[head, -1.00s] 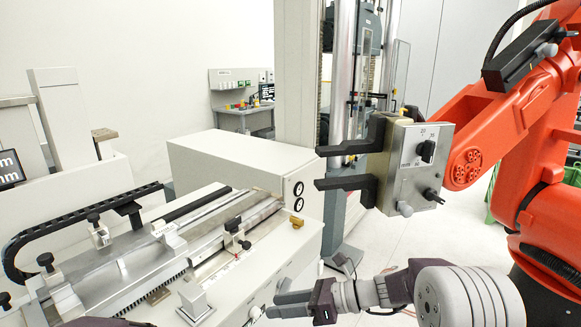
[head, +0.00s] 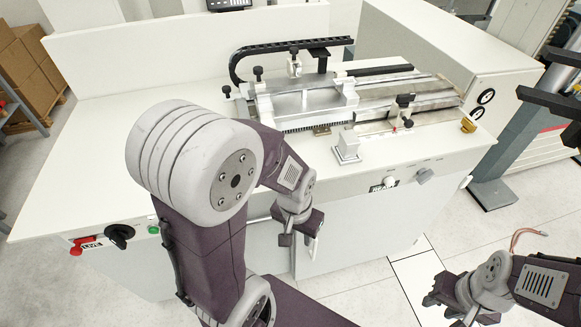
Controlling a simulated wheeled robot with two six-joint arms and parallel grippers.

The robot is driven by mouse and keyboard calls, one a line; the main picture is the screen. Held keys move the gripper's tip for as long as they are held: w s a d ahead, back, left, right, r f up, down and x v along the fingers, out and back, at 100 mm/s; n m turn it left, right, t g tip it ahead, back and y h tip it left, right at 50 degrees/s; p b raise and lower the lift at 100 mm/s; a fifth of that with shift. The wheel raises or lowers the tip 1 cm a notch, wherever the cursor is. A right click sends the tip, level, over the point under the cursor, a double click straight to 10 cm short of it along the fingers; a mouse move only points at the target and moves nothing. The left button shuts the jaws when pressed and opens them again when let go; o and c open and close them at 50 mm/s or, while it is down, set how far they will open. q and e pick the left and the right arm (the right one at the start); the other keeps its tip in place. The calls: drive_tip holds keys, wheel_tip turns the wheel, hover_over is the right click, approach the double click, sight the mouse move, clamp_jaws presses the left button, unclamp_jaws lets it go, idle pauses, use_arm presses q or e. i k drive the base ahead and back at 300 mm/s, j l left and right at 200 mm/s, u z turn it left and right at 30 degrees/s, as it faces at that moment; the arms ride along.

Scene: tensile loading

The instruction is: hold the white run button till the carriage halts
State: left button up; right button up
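The machine's carriage (head: 300,100) is a metal slide on the bench-top bed, behind my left arm. A small white round button (head: 390,182) sits on the front edge of the machine, by a dark READY display (head: 380,188); I take it for the run button. My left gripper (head: 298,238) hangs in front of the machine's front panel, left of and below the button, apart from it. Its fingers are parted with nothing between them. My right gripper (head: 440,292) is low at the right, over the floor, away from the machine; its finger opening is unclear.
A grey knob (head: 424,176) sits right of the white button. A red lever (head: 82,245), black knob (head: 119,235) and green button (head: 153,229) are on the front left. A white block (head: 348,146) stands on the deck.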

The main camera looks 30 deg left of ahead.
sight(390, 180)
drive_tip(key=k+l+u, duration=0.1)
drive_tip(key=k+u, duration=0.25)
drive_tip(key=u, duration=0.15)
drive_tip(key=k+u, duration=0.35)
drive_tip(key=u, duration=0.15)
